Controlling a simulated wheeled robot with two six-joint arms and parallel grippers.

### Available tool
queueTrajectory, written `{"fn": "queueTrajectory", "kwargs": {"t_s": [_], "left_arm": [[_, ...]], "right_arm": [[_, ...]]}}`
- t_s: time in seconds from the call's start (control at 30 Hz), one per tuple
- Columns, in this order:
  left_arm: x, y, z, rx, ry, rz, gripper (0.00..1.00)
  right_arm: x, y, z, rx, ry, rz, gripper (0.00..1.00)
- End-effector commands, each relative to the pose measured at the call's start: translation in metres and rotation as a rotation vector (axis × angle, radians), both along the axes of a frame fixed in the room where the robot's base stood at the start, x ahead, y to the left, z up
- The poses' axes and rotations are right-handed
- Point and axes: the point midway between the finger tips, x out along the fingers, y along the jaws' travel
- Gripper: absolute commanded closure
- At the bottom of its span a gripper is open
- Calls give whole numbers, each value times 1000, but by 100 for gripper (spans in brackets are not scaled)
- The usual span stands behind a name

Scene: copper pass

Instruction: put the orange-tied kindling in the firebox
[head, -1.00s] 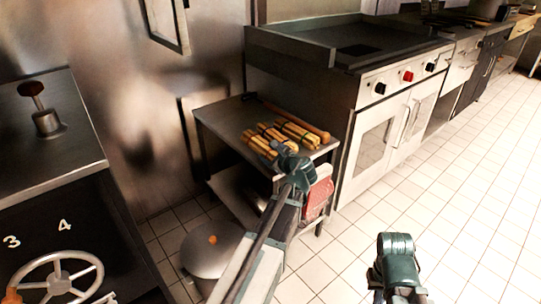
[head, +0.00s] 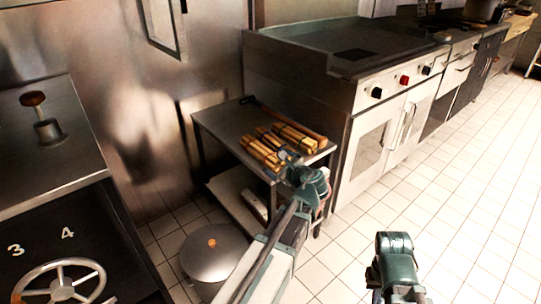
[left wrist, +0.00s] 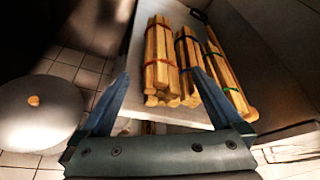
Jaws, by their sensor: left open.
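Three kindling bundles lie side by side on the small metal table (head: 225,120). In the left wrist view, the left bundle (left wrist: 160,45) has an orange-red tie, the middle bundle (left wrist: 188,52) a blue one, and the right bundle (left wrist: 230,80) a green one. In the head view the orange-tied bundle (head: 258,152) is nearest my left gripper (head: 288,157). That gripper is open and empty at the table's front edge; its fingers (left wrist: 158,74) appear either side of the near bundle ends, apart from them. My right gripper (head: 396,250) is at the bottom; its fingers are hidden. I cannot identify the firebox.
A long wooden-handled tool (head: 307,132) lies behind the bundles. A lidded pot (head: 212,252) stands on the floor left of the table. A griddle range (head: 345,60) stands right of it. A handwheel (head: 60,285) is at lower left. The tiled floor at right is clear.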

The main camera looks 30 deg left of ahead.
Motion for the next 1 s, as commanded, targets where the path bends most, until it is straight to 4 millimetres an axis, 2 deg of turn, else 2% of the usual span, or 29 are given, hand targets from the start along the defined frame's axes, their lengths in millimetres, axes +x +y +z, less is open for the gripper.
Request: {"fn": "queueTrajectory", "kwargs": {"t_s": [0.1,0.3,0.73,0.87,0.97,1.0], "left_arm": [[-14,-18,10,0,0,-2,0],[-26,-36,17,1,-1,-2,0],[-31,-44,16,-15,-5,5,0],[-47,-65,-9,-202,-63,80,0],[-75,-103,-46,-481,-127,226,0],[-89,-122,-62,-597,-144,302,0]], "right_arm": [[0,0,10,-1,0,-2,100],[0,0,17,-1,0,-3,100],[0,0,17,0,1,-3,100],[0,0,17,0,1,-3,100],[0,0,17,0,1,-3,100],[0,0,17,0,1,-3,100]]}}
